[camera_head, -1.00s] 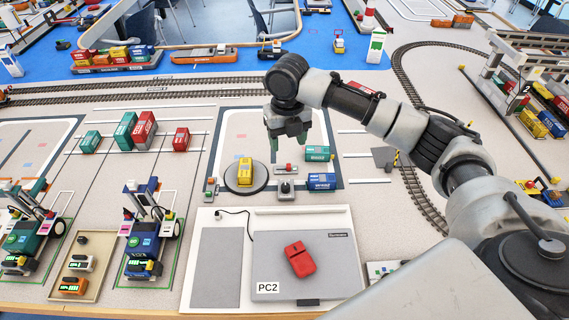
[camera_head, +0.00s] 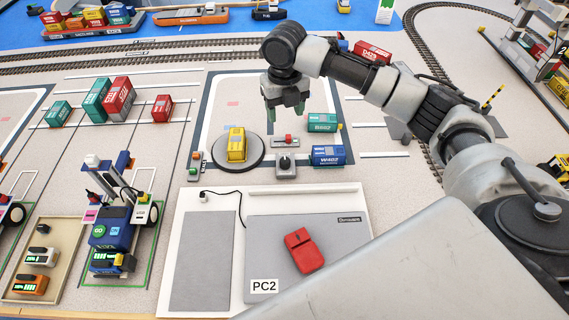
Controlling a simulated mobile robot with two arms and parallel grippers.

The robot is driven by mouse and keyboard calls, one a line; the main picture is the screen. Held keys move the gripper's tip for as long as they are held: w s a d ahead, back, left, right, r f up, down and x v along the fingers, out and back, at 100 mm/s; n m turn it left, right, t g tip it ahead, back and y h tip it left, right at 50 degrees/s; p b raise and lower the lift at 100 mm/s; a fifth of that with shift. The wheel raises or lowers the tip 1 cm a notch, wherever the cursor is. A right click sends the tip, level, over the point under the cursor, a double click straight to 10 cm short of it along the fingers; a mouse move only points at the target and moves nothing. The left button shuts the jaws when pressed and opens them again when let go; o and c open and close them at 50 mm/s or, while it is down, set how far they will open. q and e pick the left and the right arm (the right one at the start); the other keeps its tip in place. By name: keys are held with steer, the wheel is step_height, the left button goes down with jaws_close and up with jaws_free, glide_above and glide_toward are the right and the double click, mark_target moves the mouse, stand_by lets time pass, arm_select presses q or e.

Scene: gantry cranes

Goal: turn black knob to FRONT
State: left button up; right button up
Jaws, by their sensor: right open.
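The black knob (camera_head: 285,162) sits on top of a small grey box on the table, just right of the round turntable. Its pointer is too small for me to read. My right gripper (camera_head: 285,112) points down with its fingers apart and nothing between them. In the picture it is above and behind the knob, apart from it. My left gripper is not in view.
A red switch on a plate (camera_head: 287,140) lies just behind the knob. A yellow container (camera_head: 237,144) stands on the dark turntable (camera_head: 258,163). Green (camera_head: 321,122) and blue (camera_head: 328,155) containers stand at the right.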

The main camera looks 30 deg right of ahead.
steer(key=b, duration=0.6)
glide_toward(285, 160)
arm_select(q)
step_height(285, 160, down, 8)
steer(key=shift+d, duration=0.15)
arm_select(e)
step_height(285, 160, down, 9)
steer(key=shift+f, duration=0.1)
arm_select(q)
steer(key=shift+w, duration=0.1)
arm_select(e)
steer(key=shift+c, duration=0.3)
